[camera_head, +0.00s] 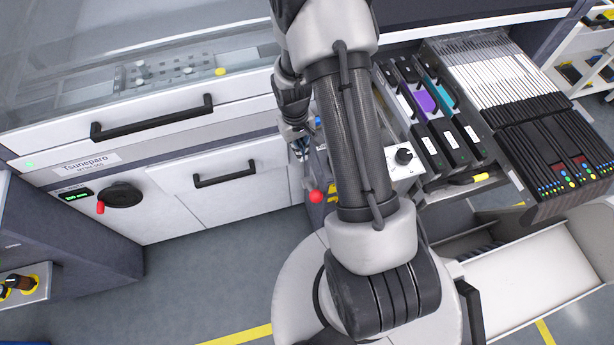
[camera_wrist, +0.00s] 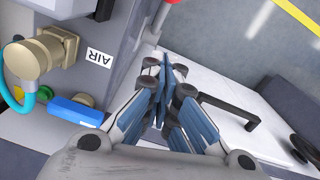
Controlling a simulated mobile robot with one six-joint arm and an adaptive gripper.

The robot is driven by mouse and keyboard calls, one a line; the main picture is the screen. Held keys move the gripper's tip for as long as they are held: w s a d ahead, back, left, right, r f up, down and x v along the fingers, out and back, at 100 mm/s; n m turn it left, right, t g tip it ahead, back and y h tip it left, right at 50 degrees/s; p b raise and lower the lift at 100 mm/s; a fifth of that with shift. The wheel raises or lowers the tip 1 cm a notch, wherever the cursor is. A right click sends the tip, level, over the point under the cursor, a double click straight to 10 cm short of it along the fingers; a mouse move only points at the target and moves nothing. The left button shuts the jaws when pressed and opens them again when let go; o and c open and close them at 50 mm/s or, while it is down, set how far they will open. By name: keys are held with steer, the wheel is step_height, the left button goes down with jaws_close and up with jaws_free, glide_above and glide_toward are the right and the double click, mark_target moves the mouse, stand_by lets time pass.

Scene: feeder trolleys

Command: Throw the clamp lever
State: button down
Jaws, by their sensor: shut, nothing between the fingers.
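A round red knob (camera_head: 316,196), which looks like the end of the clamp lever, stands just left of my forearm in the head view. In the wrist view, a bit of red knob (camera_wrist: 172,2) on a bright metal rod (camera_wrist: 160,17) shows at the top edge, beside a grey housing. The rest of the lever is out of frame or hidden. My gripper (camera_wrist: 166,75) is shut and empty, its blue-padded fingers together below the rod in the picture. I see no contact with the lever; the depth between them is unclear. In the head view my arm mostly hides the gripper.
A brass fitting (camera_wrist: 35,60) with a teal hose, an AIR label (camera_wrist: 98,59) and a blue block (camera_wrist: 75,110) sit close left of the fingers. A white cabinet with black handles (camera_head: 224,174) and a red-handled crank (camera_head: 124,195) stands left. Feeder cartridges (camera_head: 430,110) are right.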

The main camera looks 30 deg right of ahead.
steer(key=b, duration=0.4)
glide_toward(311, 189)
steer(key=w+f, duration=0.3)
steer(key=w, duration=0.1)
steer(key=shift+s+a+f+b, duration=0.15)
steer(key=shift+s+b, duration=0.1)
steer(key=shift+s, duration=0.6)
steer(key=shift+s+d+f+b, duration=0.1)
steer(key=shift+s+f+b, duration=0.1)
steer(key=shift+s, duration=0.65)
steer(key=shift+a, duration=0.1)
